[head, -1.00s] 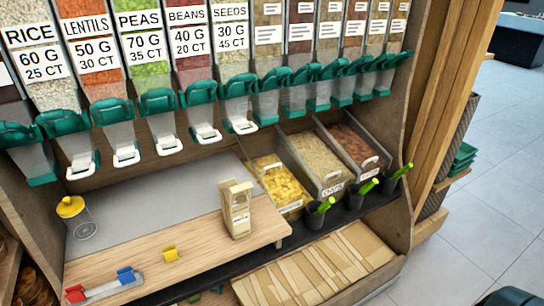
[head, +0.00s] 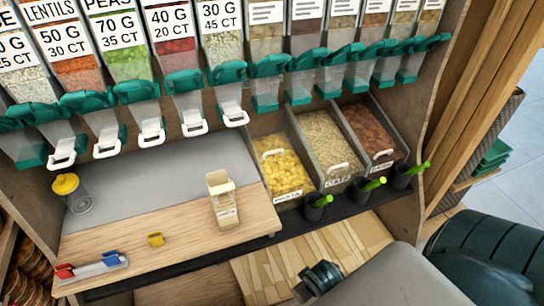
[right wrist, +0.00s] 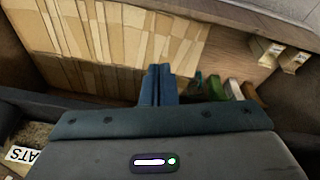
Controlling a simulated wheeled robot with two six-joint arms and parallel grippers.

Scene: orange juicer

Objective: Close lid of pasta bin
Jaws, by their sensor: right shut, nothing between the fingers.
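The pasta bin (head: 282,172) holds yellow pasta and is the left one of three bins in the middle of the head view. Its front carries a PASTA label (head: 288,195), and a white handle (head: 272,154) shows above the pasta. I cannot tell from this angle how its lid sits. My right gripper (head: 318,279) is low in the head view, in front of and below the bins, apart from the pasta bin. In the right wrist view its fingers (right wrist: 157,85) are together and empty. My left gripper is not in view.
An oats bin (head: 330,142) and another bin (head: 372,135) stand to the right. Black cups with green handles (head: 316,206) line the ledge before the bins. A paper bag (head: 222,200) stands on the wooden counter (head: 185,225). Flat paper bags (head: 290,262) lie below.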

